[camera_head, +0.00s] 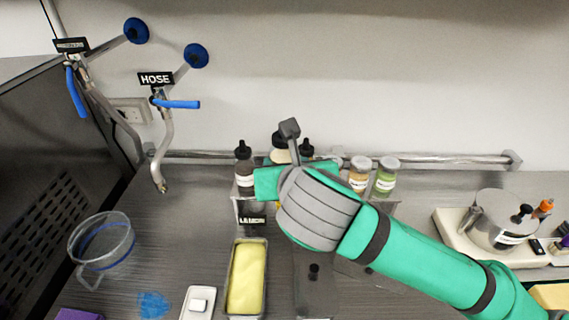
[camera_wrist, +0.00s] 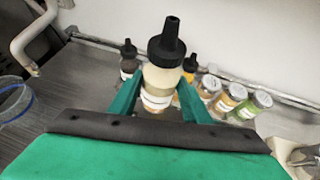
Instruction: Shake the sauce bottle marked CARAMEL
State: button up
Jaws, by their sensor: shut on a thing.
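My gripper (camera_wrist: 157,92) is shut on a cream-coloured squeeze bottle (camera_wrist: 160,80) with a black nozzle cap. The bottle stands nearly upright between the two green fingers in the wrist view. Its white label is partly hidden and I cannot read it. In the head view, the top of this bottle (camera_head: 280,155) shows behind my wrist, which hides its lower part. A dark bottle (camera_head: 244,172) with a black cap stands to its left, also in the wrist view (camera_wrist: 128,63). Another black-capped bottle (camera_wrist: 190,68) stands close on the right.
Jars with orange (camera_head: 359,175) and green (camera_head: 386,177) contents stand right of the bottles, near the wall. A yellow-filled tub (camera_head: 247,280), a white dish (camera_head: 198,303) and a clear pitcher (camera_head: 101,241) are in front and left. A metal pot (camera_head: 500,220) stands right.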

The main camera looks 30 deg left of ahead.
jog(key=shift+r, duration=4)
jog(key=shift+s, duration=0.1)
